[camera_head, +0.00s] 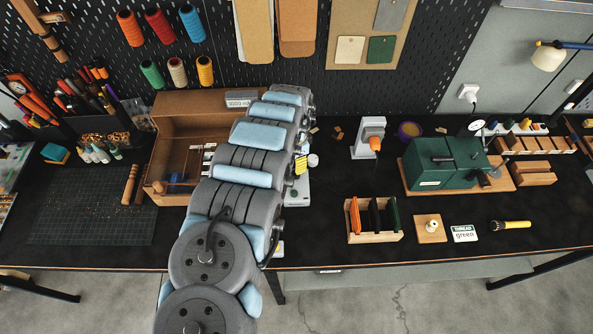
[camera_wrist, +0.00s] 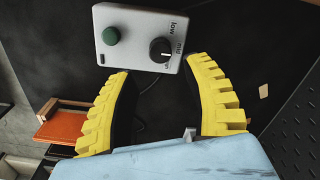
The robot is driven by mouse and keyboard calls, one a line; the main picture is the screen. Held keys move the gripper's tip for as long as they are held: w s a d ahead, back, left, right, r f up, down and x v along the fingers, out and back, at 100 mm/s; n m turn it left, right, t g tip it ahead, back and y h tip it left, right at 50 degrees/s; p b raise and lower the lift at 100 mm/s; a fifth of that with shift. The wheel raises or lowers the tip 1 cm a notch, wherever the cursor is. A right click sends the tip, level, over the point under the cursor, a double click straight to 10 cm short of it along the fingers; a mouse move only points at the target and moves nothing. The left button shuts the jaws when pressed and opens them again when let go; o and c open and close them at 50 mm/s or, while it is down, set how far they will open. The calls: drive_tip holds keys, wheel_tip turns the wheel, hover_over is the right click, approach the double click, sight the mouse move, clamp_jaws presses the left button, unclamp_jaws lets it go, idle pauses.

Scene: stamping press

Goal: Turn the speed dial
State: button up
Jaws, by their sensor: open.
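The speed dial (camera_wrist: 161,50) is a round black knob on a light grey control box (camera_wrist: 132,22), with "low" and "mid" printed beside it and a third label partly hidden. A green button (camera_wrist: 111,36) sits on the same box. My gripper (camera_wrist: 158,66) has yellow ridged fingers, spread open and empty. In the wrist view the fingertips reach the box's near edge, with the dial between and just beyond them; I cannot tell whether they touch it. In the head view my arm hides most of the gripper, and part of the pale box (camera_head: 296,192) shows beside it.
A wooden cabinet (camera_head: 172,103) stands left of my arm. To the right are a white device with an orange part (camera_head: 370,137), a green machine (camera_head: 447,160) and a wooden rack (camera_head: 375,238). The black table right of the box has some clear room.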

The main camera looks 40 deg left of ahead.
sight(296, 174)
wheel_tip(296, 174, down, 7)
drive_tip(key=b, duration=0.4)
drive_tip(key=shift+f+b, duration=0.2)
drive_tip(key=shift+b, duration=0.2)
drive_tip(key=shift+r, duration=0.2)
drive_tip(key=c, duration=0.7)
